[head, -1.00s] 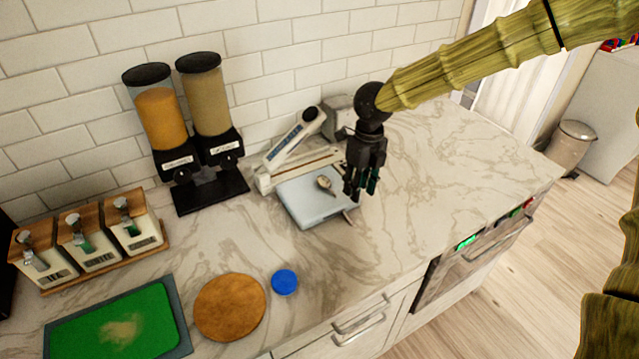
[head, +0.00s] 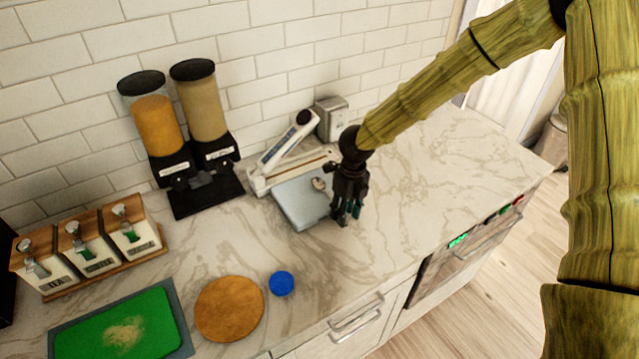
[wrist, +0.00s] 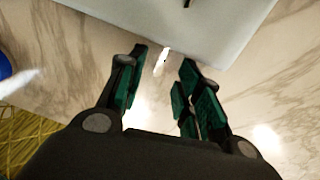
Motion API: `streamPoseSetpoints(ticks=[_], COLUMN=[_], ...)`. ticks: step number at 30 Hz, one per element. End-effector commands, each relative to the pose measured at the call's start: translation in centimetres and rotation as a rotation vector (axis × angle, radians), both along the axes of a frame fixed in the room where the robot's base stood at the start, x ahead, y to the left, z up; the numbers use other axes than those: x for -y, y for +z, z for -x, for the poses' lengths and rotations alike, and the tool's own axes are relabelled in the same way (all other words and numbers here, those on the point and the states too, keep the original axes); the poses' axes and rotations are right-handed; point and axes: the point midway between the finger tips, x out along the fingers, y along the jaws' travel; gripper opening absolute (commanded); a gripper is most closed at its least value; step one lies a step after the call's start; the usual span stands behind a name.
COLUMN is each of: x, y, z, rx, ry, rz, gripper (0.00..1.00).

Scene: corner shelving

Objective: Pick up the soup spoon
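The soup spoon (head: 319,184) lies on a flat grey board (head: 296,206) on the marble counter. In the head view its bowl shows just left of my gripper (head: 346,217), and its handle is hidden behind the gripper. In the wrist view a bright, narrow piece, seemingly the spoon's handle end (wrist: 163,60), sticks out past the board's edge (wrist: 190,60) between my fingertips. My gripper (wrist: 162,64) is open, with its green-padded fingers apart on either side of that piece. I cannot tell whether they touch it.
A white slicer-like device (head: 283,150) stands behind the board. Two dispensers (head: 190,130), a jar rack (head: 85,248), a green mat (head: 120,325), a round wooden board (head: 229,308) and a blue disc (head: 281,283) are to the left. The counter on the right is clear.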

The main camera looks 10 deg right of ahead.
Motion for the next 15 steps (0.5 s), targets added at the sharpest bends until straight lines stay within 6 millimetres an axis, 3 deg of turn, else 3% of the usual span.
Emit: streamPoseSetpoints(ticks=[6, 13, 15], x=[-0.1, -0.1, -0.1], y=[-1.5, -1.6, -1.6], z=[0.1, 0.1, 0.1], rx=[-0.001, 0.0, 0.0], ry=[-0.001, 0.0, 0.0], rz=[-0.001, -0.001, -0.001], gripper=[0.35, 0.35, 0.26])
